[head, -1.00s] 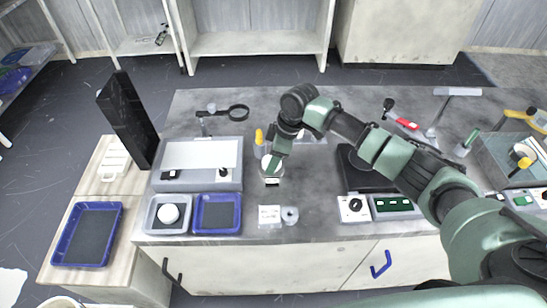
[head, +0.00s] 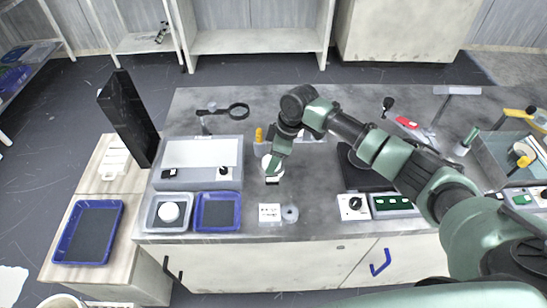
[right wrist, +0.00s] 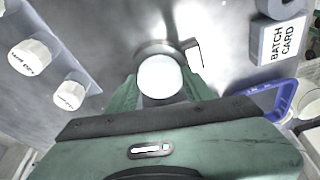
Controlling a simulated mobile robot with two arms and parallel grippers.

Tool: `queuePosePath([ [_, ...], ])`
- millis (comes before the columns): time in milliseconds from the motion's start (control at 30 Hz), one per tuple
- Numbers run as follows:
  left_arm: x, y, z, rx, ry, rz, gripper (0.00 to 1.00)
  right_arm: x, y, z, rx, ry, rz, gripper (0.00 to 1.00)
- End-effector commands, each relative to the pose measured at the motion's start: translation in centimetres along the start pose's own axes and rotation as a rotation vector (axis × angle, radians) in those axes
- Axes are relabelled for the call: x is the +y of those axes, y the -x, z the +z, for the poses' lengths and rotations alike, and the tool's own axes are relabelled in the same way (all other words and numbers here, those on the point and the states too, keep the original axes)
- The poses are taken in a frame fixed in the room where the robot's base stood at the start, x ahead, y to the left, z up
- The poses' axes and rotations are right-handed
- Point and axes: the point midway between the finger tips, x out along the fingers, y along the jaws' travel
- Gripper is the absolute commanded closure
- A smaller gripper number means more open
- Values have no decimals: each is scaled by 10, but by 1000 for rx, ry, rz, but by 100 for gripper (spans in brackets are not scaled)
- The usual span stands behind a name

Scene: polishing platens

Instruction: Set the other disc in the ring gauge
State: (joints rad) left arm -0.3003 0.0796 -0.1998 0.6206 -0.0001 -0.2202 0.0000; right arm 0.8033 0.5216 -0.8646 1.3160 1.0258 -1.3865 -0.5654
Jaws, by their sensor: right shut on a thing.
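My right gripper (right wrist: 160,90) is shut on a white disc (right wrist: 160,78), its green fingers on both sides of it. In the head view this gripper (head: 273,172) is low over the middle of the bench. A dark grey round rim (right wrist: 152,48) shows just behind the held disc, with a small white plate beside it; I cannot tell whether the disc touches this rim. A small grey ring (head: 290,214) lies near the bench front; I cannot tell which is the ring gauge. Another white disc (head: 168,212) lies in the grey tray (head: 151,226). My left gripper is out of view.
The batch card (right wrist: 282,42) stands beside the grey ring. A blue tray (head: 217,231) is left of it. A grey station (head: 165,187) and a magnifier (head: 238,111) are behind. A switch box (head: 353,207) stands right. Capped white items (right wrist: 32,55) show in the wrist view.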

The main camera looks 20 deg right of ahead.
Motion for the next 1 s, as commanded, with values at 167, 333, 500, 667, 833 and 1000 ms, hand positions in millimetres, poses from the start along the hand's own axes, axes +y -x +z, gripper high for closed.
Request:
queuePosePath([
  [167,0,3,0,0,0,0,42,0,0,0,1,0,0,94],
  [333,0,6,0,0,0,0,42,1,-1,0,1,0,1,94],
  [500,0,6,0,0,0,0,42,1,-2,1,1,0,1,94],
  [667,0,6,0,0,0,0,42,1,-2,1,1,0,1,94],
  [833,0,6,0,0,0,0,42,1,-2,1,1,0,1,32],
  [1000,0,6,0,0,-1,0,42,0,-2,1,0,0,1,24],
])
